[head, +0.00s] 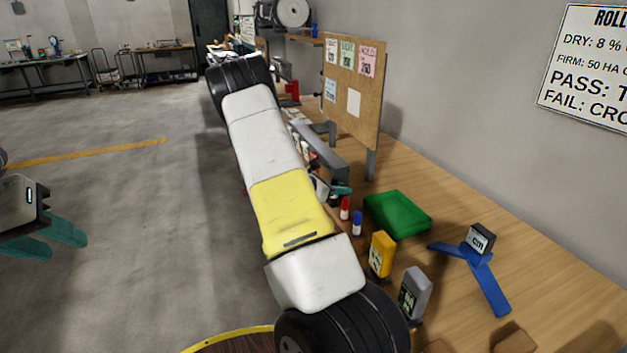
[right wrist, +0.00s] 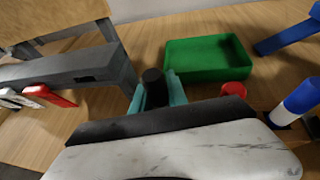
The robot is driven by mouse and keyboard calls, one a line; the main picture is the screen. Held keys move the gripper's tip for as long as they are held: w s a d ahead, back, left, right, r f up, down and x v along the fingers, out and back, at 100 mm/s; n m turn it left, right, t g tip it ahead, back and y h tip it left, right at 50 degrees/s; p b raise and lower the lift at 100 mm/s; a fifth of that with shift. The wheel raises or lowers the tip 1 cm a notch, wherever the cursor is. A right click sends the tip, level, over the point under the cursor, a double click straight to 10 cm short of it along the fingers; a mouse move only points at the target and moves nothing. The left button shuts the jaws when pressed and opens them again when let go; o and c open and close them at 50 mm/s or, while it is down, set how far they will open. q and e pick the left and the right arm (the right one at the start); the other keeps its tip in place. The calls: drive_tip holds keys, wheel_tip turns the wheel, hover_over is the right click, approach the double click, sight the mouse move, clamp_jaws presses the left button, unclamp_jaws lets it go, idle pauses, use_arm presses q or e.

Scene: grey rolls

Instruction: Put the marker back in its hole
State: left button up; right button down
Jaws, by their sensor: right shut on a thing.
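My right gripper (right wrist: 158,90) is shut on a dark, black-topped marker (right wrist: 154,86), which shows between its teal fingers in the right wrist view. The marker's lower part is hidden behind my wrist. In the head view only the teal tips of my right gripper (head: 341,190) show past my arm. A red marker (head: 345,208) and a blue marker (head: 357,223) stand upright beside my forearm. Their red top (right wrist: 234,88) and blue body (right wrist: 299,98) also show in the right wrist view. The marker's hole is hidden. My left gripper (head: 48,236) is open and empty over the floor.
A green tray (head: 398,213) lies right of the markers. A yellow device (head: 382,254), a grey device (head: 414,294) and a blue stand (head: 478,265) are nearer. A grey metal frame (right wrist: 65,68) is left of my right gripper. A pinboard (head: 352,95) stands behind.

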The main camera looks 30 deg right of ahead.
drive_tip(key=shift+f, duration=1.15)
drive_tip(key=c, duration=1.2)
unclamp_jaws()
drive_tip(key=shift+c, duration=0.2)
drive_tip(key=v, duration=0.7)
drive_tip(key=shift+a, duration=0.35)
drive_tip(key=shift+r, duration=0.1)
drive_tip(key=shift+r, duration=0.1)
